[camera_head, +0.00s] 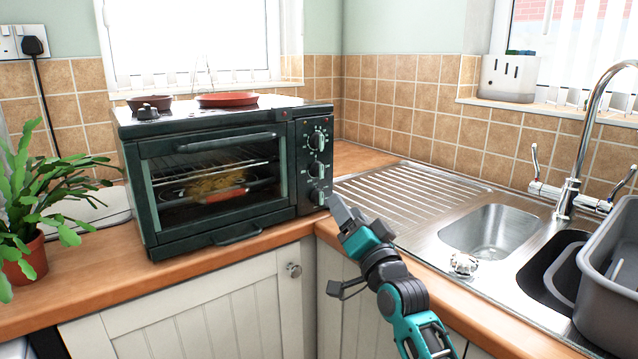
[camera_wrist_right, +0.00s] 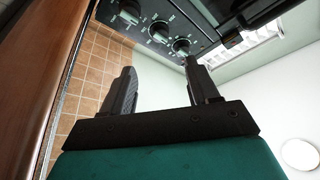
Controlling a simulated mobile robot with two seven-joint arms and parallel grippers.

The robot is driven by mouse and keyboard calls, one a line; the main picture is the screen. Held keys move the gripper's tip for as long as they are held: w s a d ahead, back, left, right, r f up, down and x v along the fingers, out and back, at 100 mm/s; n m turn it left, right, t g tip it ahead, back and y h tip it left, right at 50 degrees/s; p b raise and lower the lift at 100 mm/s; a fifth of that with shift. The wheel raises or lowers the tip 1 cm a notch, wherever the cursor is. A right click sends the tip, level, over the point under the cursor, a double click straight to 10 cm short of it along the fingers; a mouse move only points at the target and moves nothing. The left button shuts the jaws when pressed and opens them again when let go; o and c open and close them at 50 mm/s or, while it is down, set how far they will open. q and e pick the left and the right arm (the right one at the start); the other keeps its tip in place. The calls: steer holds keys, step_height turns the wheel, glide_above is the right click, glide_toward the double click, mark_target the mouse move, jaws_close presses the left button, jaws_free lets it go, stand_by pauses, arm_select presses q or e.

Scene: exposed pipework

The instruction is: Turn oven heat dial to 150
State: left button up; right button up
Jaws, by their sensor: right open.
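The dark green toaster oven (camera_head: 215,238) stands on the wooden counter with its door shut. Its right-hand control panel (camera_head: 304,150) carries three dials in a column: a top dial (camera_head: 317,140), a middle dial (camera_head: 317,170) and a bottom dial (camera_head: 318,196). The markings are too small to read, so I cannot tell the heat setting. My right gripper (camera_head: 338,207) is open, just right of the bottom dial. In the right wrist view the open jaws (camera_wrist_right: 160,66) are empty, and the panel (camera_wrist_right: 215,15) with its dials (camera_wrist_right: 181,46) lies beyond the fingertips. My left gripper is not in view.
A potted plant (camera_head: 35,205) stands left of the oven. A brown bowl (camera_head: 150,102) and a red dish (camera_head: 228,99) sit on top. The sink (camera_head: 490,230) with its tap (camera_head: 575,150) and a grey tub (camera_head: 610,290) are at the right. The ribbed drainer (camera_head: 410,195) is clear.

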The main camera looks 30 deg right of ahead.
mark_target(322, 172)
steer(key=b+x, duration=0.1)
steer(key=x, duration=1.1)
